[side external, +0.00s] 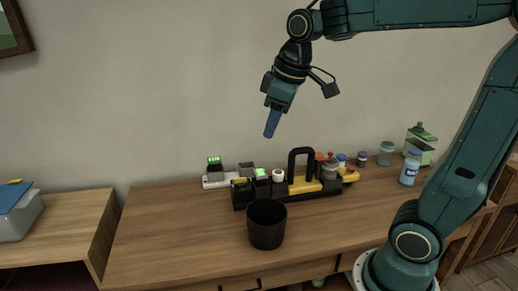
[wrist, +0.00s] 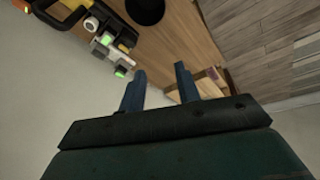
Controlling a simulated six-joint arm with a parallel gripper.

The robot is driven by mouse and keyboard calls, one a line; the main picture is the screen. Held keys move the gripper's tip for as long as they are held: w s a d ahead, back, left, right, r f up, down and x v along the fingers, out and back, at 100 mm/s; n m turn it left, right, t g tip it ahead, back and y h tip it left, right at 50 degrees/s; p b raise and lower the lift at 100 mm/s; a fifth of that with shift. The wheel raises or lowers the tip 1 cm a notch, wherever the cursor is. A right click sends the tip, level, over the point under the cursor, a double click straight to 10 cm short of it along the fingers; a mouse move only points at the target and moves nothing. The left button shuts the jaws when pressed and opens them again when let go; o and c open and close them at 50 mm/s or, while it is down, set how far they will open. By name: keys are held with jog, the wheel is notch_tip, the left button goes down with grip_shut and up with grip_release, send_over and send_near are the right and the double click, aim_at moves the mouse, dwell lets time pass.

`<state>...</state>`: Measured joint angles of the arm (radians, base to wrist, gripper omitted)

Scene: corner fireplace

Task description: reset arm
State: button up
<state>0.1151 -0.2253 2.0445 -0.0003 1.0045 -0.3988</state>
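My gripper (side external: 272,122) is raised in the air above the wooden table (side external: 160,230) in the side view, pointing down and slightly left. It is well clear of everything on the table. In the wrist view my gripper (wrist: 160,75) shows two blue fingers spread apart with nothing between them. From the side the fingers overlap and look like one.
A black cup (side external: 267,225) stands near the table's front edge. Behind it is a black caddy (side external: 318,187) with an arched handle, beside chargers with green lights (side external: 215,165). Several jars and a white-blue bottle (side external: 410,168) stand at the right. The table's left part is clear.

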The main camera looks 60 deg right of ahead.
jog(key=s+a+f+m+t, duration=0.1)
jog(key=s+a+f, duration=0.1)
jog(key=s, duration=0.5)
jog(key=s+a+f+m+t, duration=0.1)
jog(key=s+f+m, duration=0.1)
jog(key=s, duration=0.5)
jog(key=shift+a, duration=0.35)
